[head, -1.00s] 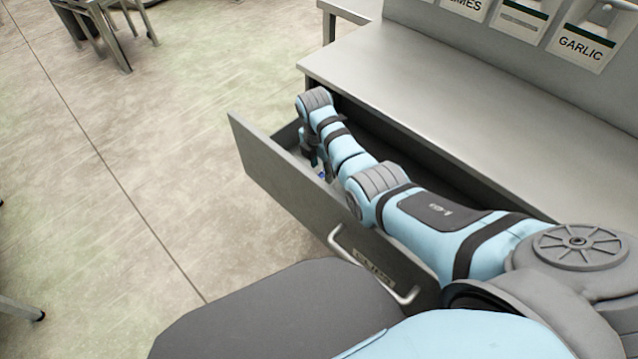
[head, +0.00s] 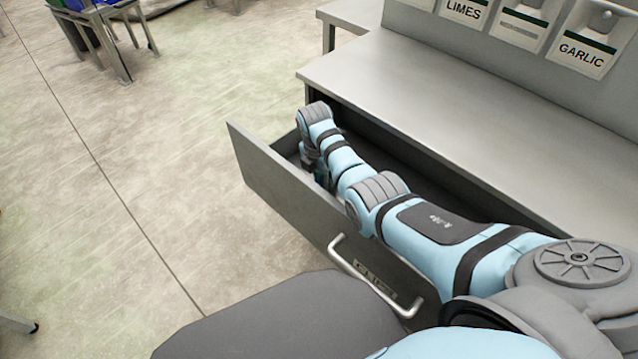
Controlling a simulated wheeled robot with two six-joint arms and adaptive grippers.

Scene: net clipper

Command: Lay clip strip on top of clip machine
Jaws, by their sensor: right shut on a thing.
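My right arm reaches into the open drawer (head: 275,195) under the steel counter. My right gripper (head: 318,178) points down inside the drawer, close behind its front panel. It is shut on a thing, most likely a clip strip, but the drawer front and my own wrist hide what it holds. No clip strip can be clearly made out. The clip machine is not in view. My left gripper is not in view.
The steel counter (head: 440,110) is bare above the drawer, with its front edge close over my arm. The drawer front has a bar handle (head: 365,275) and a label. Bins marked LIMES and GARLIC (head: 583,50) stand at the back. Open floor lies left.

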